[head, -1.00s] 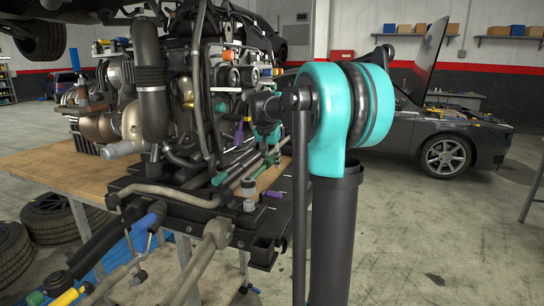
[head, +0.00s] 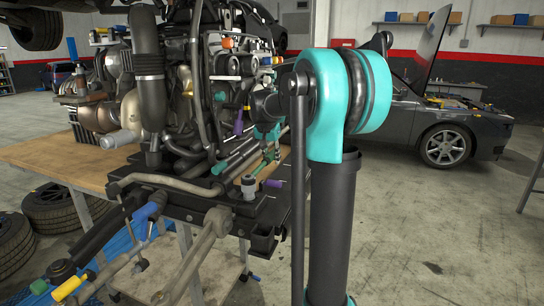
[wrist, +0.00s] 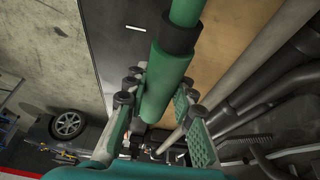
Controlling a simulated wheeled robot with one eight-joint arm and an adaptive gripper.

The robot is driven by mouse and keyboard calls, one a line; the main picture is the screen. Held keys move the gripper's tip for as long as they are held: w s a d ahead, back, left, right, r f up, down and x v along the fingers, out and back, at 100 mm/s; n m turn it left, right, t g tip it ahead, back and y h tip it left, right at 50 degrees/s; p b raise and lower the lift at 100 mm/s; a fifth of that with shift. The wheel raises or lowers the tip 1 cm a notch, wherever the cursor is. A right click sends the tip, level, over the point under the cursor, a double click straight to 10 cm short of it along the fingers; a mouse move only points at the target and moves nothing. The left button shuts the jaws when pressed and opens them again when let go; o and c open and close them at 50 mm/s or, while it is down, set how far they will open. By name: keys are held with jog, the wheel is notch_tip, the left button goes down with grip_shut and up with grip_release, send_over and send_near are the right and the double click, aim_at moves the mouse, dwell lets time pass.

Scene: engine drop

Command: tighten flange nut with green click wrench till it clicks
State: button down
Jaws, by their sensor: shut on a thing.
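The green click wrench (wrist: 165,85) shows in the wrist view as a green bar with a black collar. It runs from the top edge down between the fingers of my gripper (wrist: 158,118), whose green-padded fingers are shut on it. The wrench's working end is not clear in this view. In the head view, the engine (head: 150,85) stands on the bench at left. My teal and black arm joint covers its right side. I cannot make out my gripper's fingers or the flange nut there.
Tyres (head: 62,205) sit on the floor at left.

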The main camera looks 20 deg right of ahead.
jog(key=shift+f, duration=0.95)
jog(key=c, duration=2)
grip_release()
grip_shut()
jog(key=shift+r, duration=0.1)
jog(key=shift+s+d, duration=0.1)
